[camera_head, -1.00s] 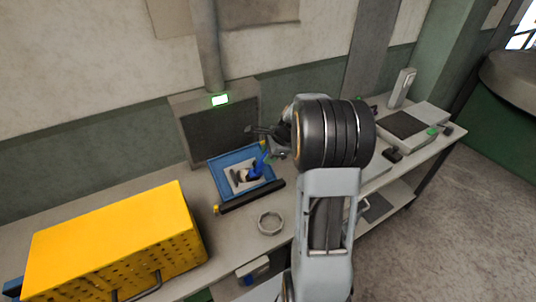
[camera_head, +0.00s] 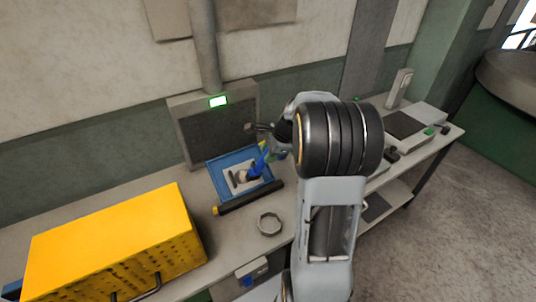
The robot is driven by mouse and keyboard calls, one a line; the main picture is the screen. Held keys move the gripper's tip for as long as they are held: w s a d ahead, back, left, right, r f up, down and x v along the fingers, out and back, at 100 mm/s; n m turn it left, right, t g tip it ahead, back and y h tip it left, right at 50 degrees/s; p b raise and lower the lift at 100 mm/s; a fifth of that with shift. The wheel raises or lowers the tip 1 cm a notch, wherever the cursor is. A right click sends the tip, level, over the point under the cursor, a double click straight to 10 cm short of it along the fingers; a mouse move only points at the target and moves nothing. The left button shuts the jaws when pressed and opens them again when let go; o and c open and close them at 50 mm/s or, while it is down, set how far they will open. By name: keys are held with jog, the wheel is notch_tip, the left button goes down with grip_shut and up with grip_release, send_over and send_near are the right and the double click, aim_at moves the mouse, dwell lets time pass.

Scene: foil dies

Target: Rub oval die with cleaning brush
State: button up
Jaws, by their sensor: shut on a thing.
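A blue tray (camera_head: 217,177) lies on the bench with a pale plate (camera_head: 232,188) inside it. A dark piece (camera_head: 239,178) rests on the plate; it may be the oval die, but its outline is too small to tell. A blue brush (camera_head: 261,160) with a dark lower end stands tilted over the plate's right part, right beside the dark piece. I cannot tell whether they touch. My gripper (camera_head: 268,152) is shut on the brush at its upper end. My thick dark wrist hides part of the jaws.
A black roller-like bar (camera_head: 248,198) lies along the tray's front edge. A grey ring (camera_head: 269,223) sits in front of it. A large yellow perforated box (camera_head: 115,245) stands at left. A grey panel with a green light (camera_head: 218,101) rises behind the tray.

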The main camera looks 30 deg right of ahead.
jog(key=w+f+b, duration=0.3)
jog(key=f, duration=0.4)
jog(key=shift+w+b, duration=0.3)
jog(key=shift+w, duration=0.1)
jog(key=shift+w+f+b, duration=0.25)
jog(key=shift+f+b, duration=0.05)
jog(key=shift+f, duration=0.15)
dwell(1.1)
jog(key=w+r+p, duration=0.3)
jog(key=w+p, duration=0.1)
jog(key=w, duration=0.2)
jog(key=shift+w+r, duration=0.25)
jog(key=shift+w, duration=0.05)
dwell(0.5)
